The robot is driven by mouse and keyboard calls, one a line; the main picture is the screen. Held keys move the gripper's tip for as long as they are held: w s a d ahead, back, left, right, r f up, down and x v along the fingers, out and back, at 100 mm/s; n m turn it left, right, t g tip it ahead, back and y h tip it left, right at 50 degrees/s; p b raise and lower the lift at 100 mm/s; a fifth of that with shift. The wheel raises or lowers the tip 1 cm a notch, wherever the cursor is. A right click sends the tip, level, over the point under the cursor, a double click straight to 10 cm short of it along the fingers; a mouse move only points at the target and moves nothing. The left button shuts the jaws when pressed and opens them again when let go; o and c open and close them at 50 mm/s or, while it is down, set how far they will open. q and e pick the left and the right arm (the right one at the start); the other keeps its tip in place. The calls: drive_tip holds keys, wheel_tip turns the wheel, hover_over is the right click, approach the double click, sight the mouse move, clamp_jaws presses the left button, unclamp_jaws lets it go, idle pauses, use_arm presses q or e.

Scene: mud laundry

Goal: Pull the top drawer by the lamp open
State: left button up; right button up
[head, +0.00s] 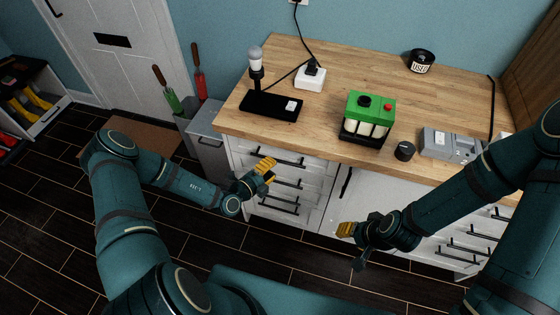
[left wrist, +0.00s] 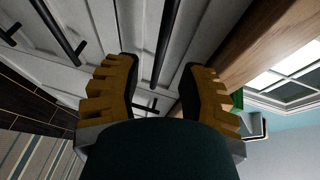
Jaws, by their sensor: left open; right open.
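The lamp (head: 255,62), with a pale bulb on a black stem, stands at the left end of the wooden counter. Below the counter, the white top drawer (head: 247,146) has a black bar handle (head: 289,159) and looks shut. My left gripper (head: 266,169) is open just in front of this drawer stack. In the left wrist view its yellow fingers (left wrist: 158,85) are spread, with a black bar handle (left wrist: 165,45) lying between and beyond them. Contact with it cannot be told. My right gripper (head: 346,229) is open in front of the lower cabinet.
A grey bin (head: 208,140) stands left of the drawers. Dark floor (head: 200,235) lies open in front.

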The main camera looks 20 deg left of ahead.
sight(280, 161)
use_arm(q)
drive_tip(key=shift+x, duration=2.7)
drive_tip(key=shift+c, duration=0.4)
clamp_jaws()
